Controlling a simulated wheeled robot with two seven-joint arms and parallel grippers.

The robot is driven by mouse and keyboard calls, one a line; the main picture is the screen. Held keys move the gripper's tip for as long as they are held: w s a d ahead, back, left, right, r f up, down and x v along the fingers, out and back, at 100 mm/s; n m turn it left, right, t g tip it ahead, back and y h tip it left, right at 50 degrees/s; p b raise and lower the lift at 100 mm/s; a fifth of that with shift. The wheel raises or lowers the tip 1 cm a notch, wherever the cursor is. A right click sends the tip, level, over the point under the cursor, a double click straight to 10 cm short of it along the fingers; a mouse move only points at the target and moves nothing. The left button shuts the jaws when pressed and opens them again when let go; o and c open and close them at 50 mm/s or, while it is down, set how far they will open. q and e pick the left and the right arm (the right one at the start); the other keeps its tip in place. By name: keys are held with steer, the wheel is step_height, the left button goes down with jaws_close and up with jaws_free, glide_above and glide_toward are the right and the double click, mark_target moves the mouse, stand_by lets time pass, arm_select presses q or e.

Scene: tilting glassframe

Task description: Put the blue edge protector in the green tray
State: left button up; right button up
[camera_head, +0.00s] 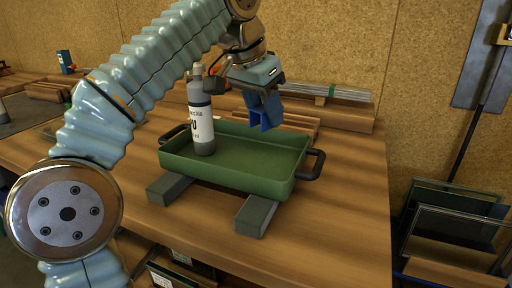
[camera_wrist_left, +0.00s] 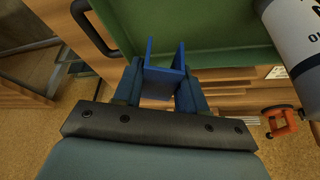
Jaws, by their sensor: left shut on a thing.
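The blue edge protector (camera_head: 264,110) is a small blue channel-shaped piece. My left gripper (camera_head: 262,98) is shut on it and holds it over the back right part of the green tray (camera_head: 232,176). In the left wrist view the protector (camera_wrist_left: 163,80) sits between the two fingers (camera_wrist_left: 162,92), with the tray (camera_wrist_left: 200,28) beyond it. The tray has dark handles at its ends and rests on grey blocks. A bottle (camera_head: 202,118) with a white label stands upright inside the tray at its left. My right gripper is not seen.
The grey blocks (camera_head: 256,214) lie on the wooden workbench (camera_head: 340,215). Wooden boards (camera_head: 345,112) and thin rods lie behind the tray. The bottle (camera_wrist_left: 295,40) stands close to the arm's side. Framed glass panes (camera_head: 455,225) lean at the right. The bench right of the tray is clear.

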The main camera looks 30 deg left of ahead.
mark_target(268, 162)
arm_select(q)
step_height(268, 162, down, 9)
steer(key=shift+s+r+b, duration=0.1)
steer(key=shift+s+b, duration=0.05)
steer(key=shift+b, duration=0.7)
steer(key=o, duration=1.1)
steer(key=shift+r, duration=0.1)
steer(key=p+v, duration=0.1)
steer(key=v, duration=1.1)
steer(key=shift+p, duration=0.35)
